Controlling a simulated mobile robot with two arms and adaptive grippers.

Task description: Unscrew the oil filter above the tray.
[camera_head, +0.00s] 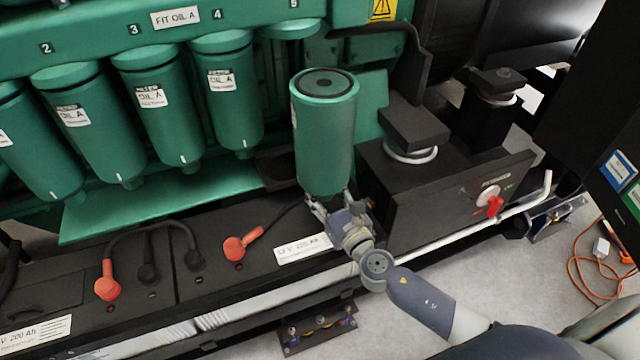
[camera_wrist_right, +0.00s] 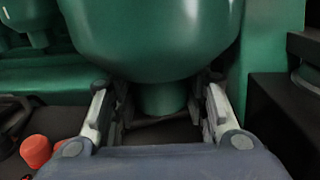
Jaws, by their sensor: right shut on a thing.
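A green oil filter (camera_head: 325,135) stands upright in my right gripper (camera_head: 332,203). Its top end shows a dark ring with a hole and is clear of the filter head marked 5 (camera_head: 292,27). In the right wrist view the filter's rounded lower end (camera_wrist_right: 155,40) fills the top, and its narrow stub sits between the two fingers of my right gripper (camera_wrist_right: 162,108). The fingers are closed around that stub. A green tray (camera_head: 150,210) runs under the filter row; the filter is at its right end. My left gripper is not in view.
Several other filters (camera_head: 145,95) hang in the row to the left. Battery boxes with red terminal caps (camera_head: 242,245) lie below. A black box with a red switch (camera_head: 490,205) stands to the right. A white rail (camera_head: 440,250) runs along the front.

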